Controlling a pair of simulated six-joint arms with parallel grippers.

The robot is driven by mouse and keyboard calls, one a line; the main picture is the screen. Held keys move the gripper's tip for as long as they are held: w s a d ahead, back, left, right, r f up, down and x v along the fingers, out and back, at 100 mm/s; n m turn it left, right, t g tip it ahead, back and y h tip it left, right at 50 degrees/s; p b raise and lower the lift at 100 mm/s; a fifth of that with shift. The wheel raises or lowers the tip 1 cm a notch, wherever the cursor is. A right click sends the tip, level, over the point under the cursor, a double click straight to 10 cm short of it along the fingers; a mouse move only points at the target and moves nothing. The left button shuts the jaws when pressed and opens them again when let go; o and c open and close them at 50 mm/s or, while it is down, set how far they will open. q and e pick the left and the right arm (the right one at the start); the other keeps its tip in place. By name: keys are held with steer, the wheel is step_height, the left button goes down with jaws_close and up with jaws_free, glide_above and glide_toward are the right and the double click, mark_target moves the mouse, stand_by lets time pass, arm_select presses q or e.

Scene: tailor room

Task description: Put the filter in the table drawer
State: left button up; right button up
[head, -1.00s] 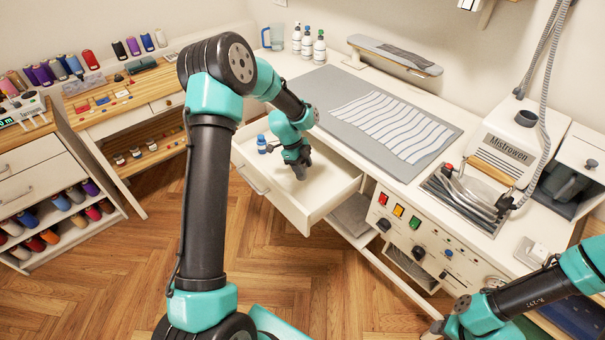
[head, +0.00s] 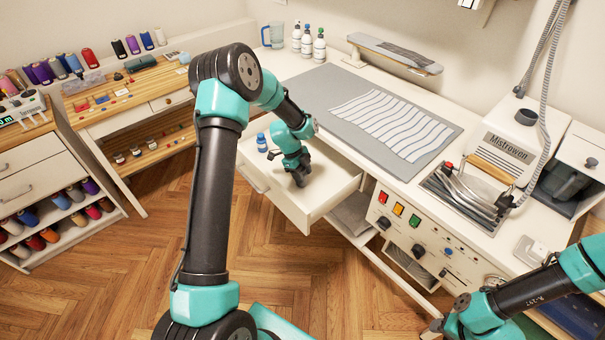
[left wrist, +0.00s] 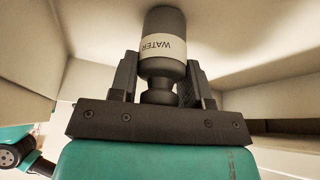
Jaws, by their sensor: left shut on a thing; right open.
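The filter (left wrist: 165,40) is a dark grey cylinder with a pale band reading WATER. It sits between the fingers of my left gripper (left wrist: 163,90), which is shut on it by its narrow neck. In the head view my left gripper (head: 299,177) points down inside the open table drawer (head: 325,196); the filter is mostly hidden there by the gripper. Drawer walls rise around the gripper in the left wrist view. My right gripper (head: 434,332) is open at the bottom edge of the head view, partly cut off and away from the drawer.
A small blue-capped bottle (head: 262,143) stands at the left side of the drawer, close to my left gripper. The tabletop above holds a grey mat (head: 320,85) with striped cloth (head: 395,122). A control panel (head: 430,235) lies right of the drawer.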

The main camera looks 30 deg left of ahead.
arm_select(q)
steer(key=shift+f, duration=0.2)
steer(key=o, duration=0.9)
steer(key=shift+o, duration=0.2)
steer(key=shift+r, duration=0.2)
steer(key=v, duration=1.2)
